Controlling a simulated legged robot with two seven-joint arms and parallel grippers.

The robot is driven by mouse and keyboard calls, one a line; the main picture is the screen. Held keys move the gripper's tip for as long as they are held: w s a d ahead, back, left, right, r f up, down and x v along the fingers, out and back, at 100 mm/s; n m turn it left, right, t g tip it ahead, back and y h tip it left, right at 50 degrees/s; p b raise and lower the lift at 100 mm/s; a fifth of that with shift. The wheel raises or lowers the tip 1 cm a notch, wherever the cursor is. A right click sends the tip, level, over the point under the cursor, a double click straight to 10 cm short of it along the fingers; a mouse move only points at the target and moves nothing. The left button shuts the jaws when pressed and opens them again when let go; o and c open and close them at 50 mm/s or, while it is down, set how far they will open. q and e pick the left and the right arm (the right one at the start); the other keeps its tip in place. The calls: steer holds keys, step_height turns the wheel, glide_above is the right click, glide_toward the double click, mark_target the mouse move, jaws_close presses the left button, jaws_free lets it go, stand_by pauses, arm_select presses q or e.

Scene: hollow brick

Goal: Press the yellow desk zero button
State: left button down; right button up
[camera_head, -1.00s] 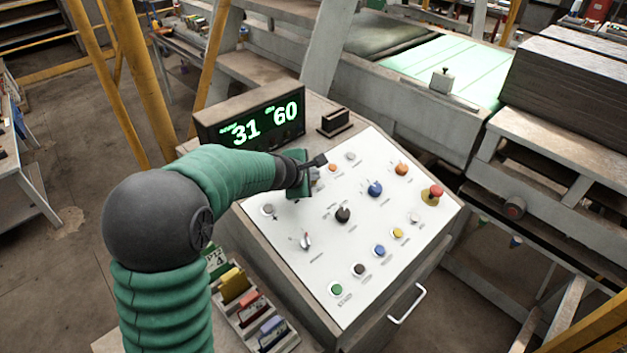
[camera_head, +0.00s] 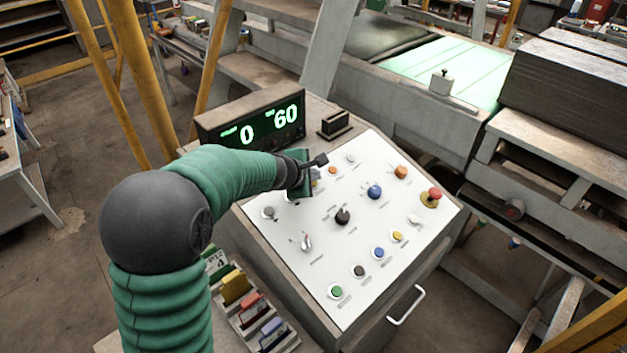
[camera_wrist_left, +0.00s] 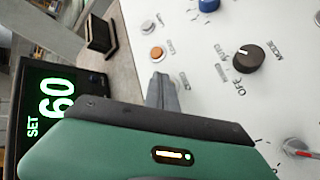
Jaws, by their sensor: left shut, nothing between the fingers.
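My left gripper (camera_head: 318,161) is over the upper left of the white control panel (camera_head: 330,260), its fingers shut and empty. Its fingertips also show in the left wrist view (camera_wrist_left: 162,92), low over the panel beside an orange button (camera_wrist_left: 156,54). A yellowish button (camera_head: 316,173) is partly hidden by the gripper; contact cannot be made out. Another yellow button (camera_head: 397,236) sits in the front row, clear of the gripper. The display (camera_head: 250,128) reads 0 and 60. My right gripper is out of view.
Around the gripper are a black knob (camera_head: 342,216), a blue knob (camera_head: 374,191) and a red mushroom button (camera_head: 433,195). A black box (camera_head: 334,123) stands behind the panel. A rack of coloured items (camera_head: 250,310) stands at the front left.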

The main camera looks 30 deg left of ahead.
mark_target(317, 193)
arm_select(q)
steer(key=r+p, duration=0.2)
steer(key=d+r+p, duration=0.1)
steer(key=r+p, duration=0.1)
steer(key=shift+s+d+r, duration=0.2)
steer(key=shift+r, duration=0.2)
stand_by(0.7)
